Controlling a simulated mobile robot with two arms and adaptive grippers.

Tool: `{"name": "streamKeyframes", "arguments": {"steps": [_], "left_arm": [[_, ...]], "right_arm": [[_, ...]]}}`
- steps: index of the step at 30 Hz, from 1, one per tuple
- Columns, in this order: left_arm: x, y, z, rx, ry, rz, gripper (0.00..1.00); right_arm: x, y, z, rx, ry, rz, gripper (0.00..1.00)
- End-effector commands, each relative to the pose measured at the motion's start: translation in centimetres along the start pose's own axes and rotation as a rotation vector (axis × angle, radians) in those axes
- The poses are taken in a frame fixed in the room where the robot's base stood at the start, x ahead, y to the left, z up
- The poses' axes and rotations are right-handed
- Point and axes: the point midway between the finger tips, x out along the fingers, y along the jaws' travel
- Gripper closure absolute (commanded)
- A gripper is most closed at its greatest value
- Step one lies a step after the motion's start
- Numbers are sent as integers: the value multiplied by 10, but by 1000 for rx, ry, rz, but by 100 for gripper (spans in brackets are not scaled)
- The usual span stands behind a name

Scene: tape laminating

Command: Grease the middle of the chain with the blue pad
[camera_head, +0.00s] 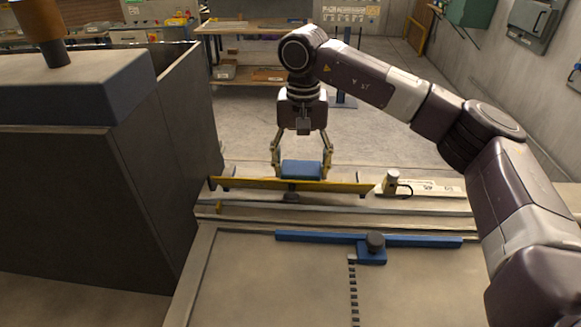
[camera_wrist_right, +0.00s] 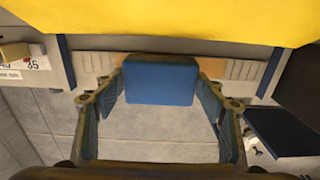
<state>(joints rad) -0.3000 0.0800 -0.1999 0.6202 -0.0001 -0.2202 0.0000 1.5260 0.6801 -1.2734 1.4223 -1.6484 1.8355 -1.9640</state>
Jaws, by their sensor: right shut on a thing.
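My right gripper (camera_head: 301,172) hangs pointing down behind the long yellow bar on the machine. It is shut on the blue pad (camera_head: 301,169), whose block shape spans the gap between the two fingers. The pad (camera_wrist_right: 160,82) also shows in the right wrist view, with a finger of the gripper (camera_wrist_right: 160,76) at each side. I cannot make out the chain for certain in either view; the yellow bar (camera_head: 240,184) lies just in front of the pad. Whether the pad touches anything below is hidden. My left gripper is not in view.
A dark cabinet (camera_head: 90,200) stands close on the left. A blue rail (camera_head: 420,241) with a black knob (camera_head: 375,241) lies across the flat machine table (camera_head: 260,290). Open grey floor (camera_head: 390,110) lies behind, with a workbench (camera_head: 260,27) farther back.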

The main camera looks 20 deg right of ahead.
Motion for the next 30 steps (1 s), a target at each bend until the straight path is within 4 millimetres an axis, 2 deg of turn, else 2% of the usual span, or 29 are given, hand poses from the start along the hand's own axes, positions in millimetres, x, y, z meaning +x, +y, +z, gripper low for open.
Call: {"name": "streamKeyframes", "arguments": {"steps": [8, 20, 25, 30], "left_arm": [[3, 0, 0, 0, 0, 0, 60], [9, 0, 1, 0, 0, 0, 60], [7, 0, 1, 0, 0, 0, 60], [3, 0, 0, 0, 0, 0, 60]], "right_arm": [[0, 10, 0, 0, 1, -1, 55], [1, 40, 0, -1, 1, -1, 55], [0, 34, 0, -3, 1, -1, 55], [0, 20, 1, -4, 0, -2, 55]]}}
